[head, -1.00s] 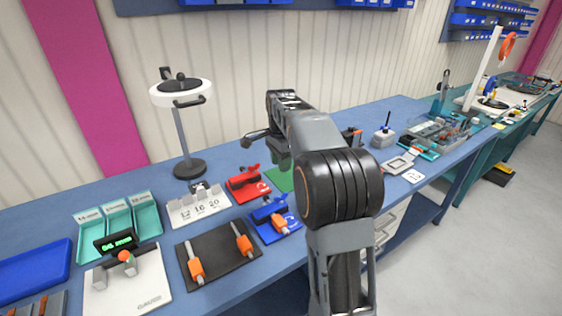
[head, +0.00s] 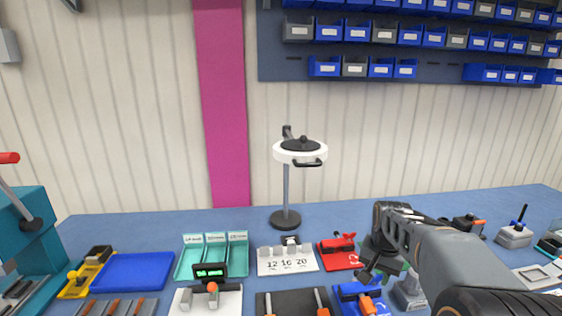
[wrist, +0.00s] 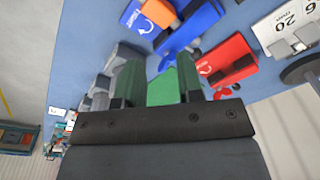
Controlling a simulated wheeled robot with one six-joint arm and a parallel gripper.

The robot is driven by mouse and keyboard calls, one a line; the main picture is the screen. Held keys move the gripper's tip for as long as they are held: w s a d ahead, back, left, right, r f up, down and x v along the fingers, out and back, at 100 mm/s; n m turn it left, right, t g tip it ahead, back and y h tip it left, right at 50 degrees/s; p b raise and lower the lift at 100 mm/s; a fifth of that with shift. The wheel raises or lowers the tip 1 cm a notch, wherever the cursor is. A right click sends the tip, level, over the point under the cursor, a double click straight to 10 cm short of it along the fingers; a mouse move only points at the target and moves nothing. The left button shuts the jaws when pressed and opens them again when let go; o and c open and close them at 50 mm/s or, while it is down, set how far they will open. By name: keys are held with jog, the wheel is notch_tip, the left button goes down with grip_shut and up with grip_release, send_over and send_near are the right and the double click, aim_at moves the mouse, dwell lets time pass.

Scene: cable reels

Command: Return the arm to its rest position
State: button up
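My arm (head: 440,260) reaches in from the lower right of the head view, bent over the blue workbench (head: 150,228). My gripper (head: 372,272) hangs from its end, above the bench near the red fixture (head: 340,252) and the blue fixture (head: 358,298). In the wrist view my gripper (wrist: 157,82) shows two separated fingers with nothing between them. A green patch (wrist: 162,88) on the bench shows through the gap. The blue fixture with an orange part (wrist: 160,12) and the red fixture (wrist: 228,65) lie beyond the fingers.
A magnifier lamp (head: 287,185) stands at the back of the bench. Teal bins (head: 210,255), a white numbered block (head: 287,260), a blue tray (head: 132,272) and a teal machine (head: 25,230) stand to the left. Blue wall bins (head: 325,67) hang above.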

jog(key=s+a+n+t, duration=0.1)
jog(key=s+a+n, duration=0.2)
jog(key=s, duration=0.4)
jog(key=s+a+n+t, duration=0.1)
jog(key=s+a+n, duration=0.2)
jog(key=s, duration=0.5)
jog(key=shift+s+a+f+n+t, duration=0.15)
jog(key=shift+a+f+n+t, duration=0.2)
jog(key=shift+a, duration=0.45)
jog(key=shift+r, duration=0.1)
